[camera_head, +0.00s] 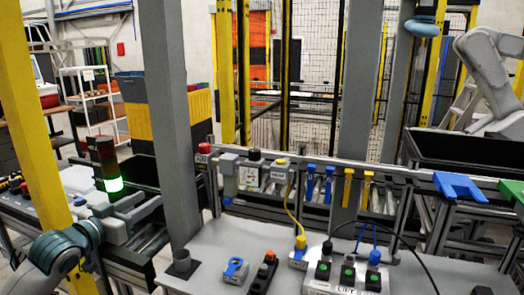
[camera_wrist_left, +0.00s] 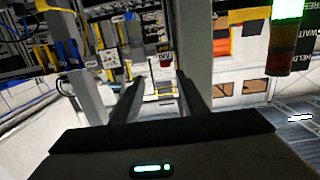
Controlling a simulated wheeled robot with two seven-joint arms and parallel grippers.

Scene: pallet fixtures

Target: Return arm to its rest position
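My left arm comes in from the lower left in the head view. My left gripper (camera_head: 150,214) is beside a grey post, below and right of a lit green signal tower (camera_head: 111,170). In the left wrist view, the two dark fingers of the left gripper (camera_wrist_left: 160,84) stand apart with nothing between them. The signal tower (camera_wrist_left: 284,40) shows upside down at upper right there. My right gripper is not in view.
A grey table (camera_head: 215,255) holds a button box (camera_head: 345,277), a blue-and-grey part (camera_head: 235,270) and an orange-and-black part (camera_head: 264,272). A thick grey post (camera_head: 168,110) and a yellow post (camera_head: 30,120) stand close to my left arm. Blue and yellow handles hang on a rail behind.

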